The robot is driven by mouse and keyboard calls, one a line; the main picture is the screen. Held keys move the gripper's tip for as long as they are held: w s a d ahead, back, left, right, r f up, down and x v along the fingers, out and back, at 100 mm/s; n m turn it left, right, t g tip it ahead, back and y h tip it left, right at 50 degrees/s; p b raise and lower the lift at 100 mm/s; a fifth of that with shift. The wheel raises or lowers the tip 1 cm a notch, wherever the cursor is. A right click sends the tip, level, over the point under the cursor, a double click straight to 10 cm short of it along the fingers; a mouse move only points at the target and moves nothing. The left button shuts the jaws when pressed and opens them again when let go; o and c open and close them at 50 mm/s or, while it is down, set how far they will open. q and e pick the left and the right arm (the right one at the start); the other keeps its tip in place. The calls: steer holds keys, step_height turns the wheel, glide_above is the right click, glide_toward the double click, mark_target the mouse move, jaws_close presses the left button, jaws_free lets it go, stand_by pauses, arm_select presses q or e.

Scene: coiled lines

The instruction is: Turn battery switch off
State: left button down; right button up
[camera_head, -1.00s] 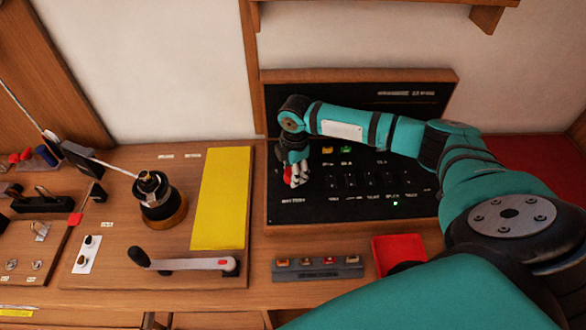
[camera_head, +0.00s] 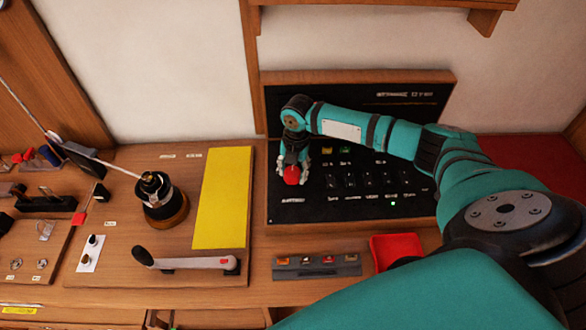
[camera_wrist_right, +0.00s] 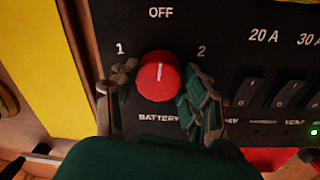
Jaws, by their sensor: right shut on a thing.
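The battery switch is a red round knob (camera_wrist_right: 158,80) on the black panel, with BATTERY printed below it and 1, OFF and 2 around it. Its short white mark stands upright, towards OFF. It also shows in the head view (camera_head: 291,175), low at the panel's left. My right gripper (camera_head: 292,168) is shut on the knob, one finger at each side. In the right wrist view the fingers (camera_wrist_right: 158,92) lie left and right of it. My left gripper is not in view.
The black panel (camera_head: 400,105) has a row of rocker switches (camera_head: 366,181) right of the knob and a lit green lamp (camera_head: 393,203). Left of it are a yellow strip (camera_head: 222,198), a winch (camera_head: 160,200) and a lever (camera_head: 185,262). A red tray (camera_head: 396,248) is below.

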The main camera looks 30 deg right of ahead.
mark_target(296, 172)
steer(key=shift+n, duration=0.4)
steer(key=o, duration=1.2)
steer(key=shift+c, duration=0.2)
step_height(296, 172, up, 12)
steer(key=shift+s+d, duration=0.2)
steer(key=shift+d, duration=0.05)
steer(key=shift+s, duration=0.1)
